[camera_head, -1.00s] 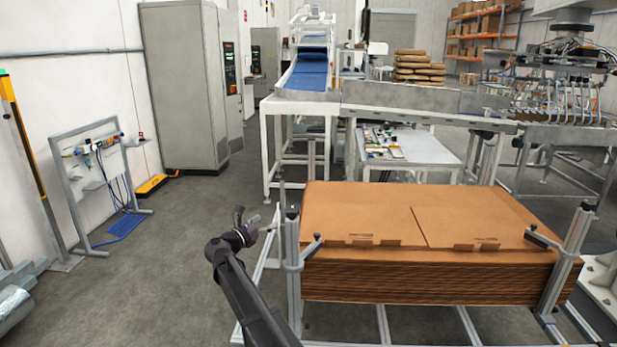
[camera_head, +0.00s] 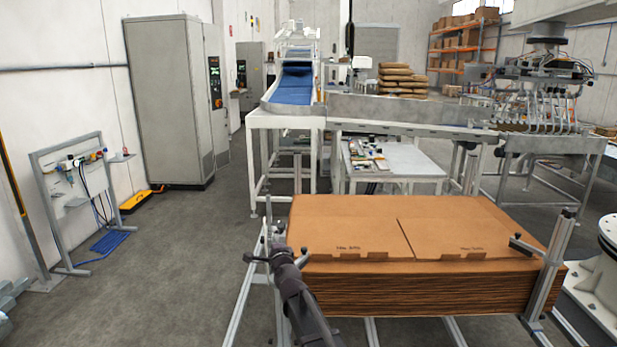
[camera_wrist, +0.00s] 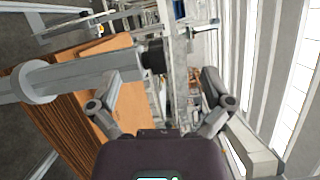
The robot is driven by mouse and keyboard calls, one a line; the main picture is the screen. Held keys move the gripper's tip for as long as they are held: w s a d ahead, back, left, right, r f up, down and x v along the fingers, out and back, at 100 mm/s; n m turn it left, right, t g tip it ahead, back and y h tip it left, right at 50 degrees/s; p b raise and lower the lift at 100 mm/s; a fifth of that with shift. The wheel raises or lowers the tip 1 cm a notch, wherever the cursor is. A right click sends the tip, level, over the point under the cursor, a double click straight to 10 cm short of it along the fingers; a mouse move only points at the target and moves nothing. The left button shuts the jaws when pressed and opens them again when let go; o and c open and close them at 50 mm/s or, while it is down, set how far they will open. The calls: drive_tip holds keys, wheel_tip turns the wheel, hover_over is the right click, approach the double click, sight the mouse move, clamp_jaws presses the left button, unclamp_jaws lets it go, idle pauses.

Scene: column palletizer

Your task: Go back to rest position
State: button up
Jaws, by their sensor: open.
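My gripper (camera_head: 270,257) is at the near left corner of the cardboard stack, in front of the stack frame's left post in the head view. In the wrist view my gripper (camera_wrist: 166,92) has its two fingers spread apart with nothing held between them. The stack of flat cardboard sheets (camera_head: 440,228) fills the lower right of the head view. In the wrist view the cardboard (camera_wrist: 72,125) shows on the left, partly hidden by a grey frame post (camera_wrist: 85,75). Whether the gripper touches the post cannot be told.
The stack frame's right post (camera_head: 552,262) stands at the stack's right end. A conveyor (camera_head: 400,108) and a small table (camera_head: 400,163) are behind. A grey cabinet (camera_head: 165,100) and a valve panel stand (camera_head: 75,190) are at left. The floor (camera_head: 180,255) between is clear.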

drive_tip(key=s+d+f+n+g+h, duration=0.3)
drive_tip(key=s+d+f+n+g, duration=1.05)
drive_tip(key=s+d+f, duration=0.5)
drive_tip(key=s+d+n+g+h, duration=0.2)
drive_tip(key=s+d+g, duration=0.2)
drive_tip(key=s+d, duration=0.5)
drive_tip(key=s, duration=0.4)
drive_tip(key=shift+s+d+h, duration=0.3)
drive_tip(key=shift+s+d, duration=0.05)
drive_tip(key=shift+s, duration=0.05)
drive_tip(key=shift+f+n, duration=0.1)
drive_tip(key=shift+n, duration=0.15)
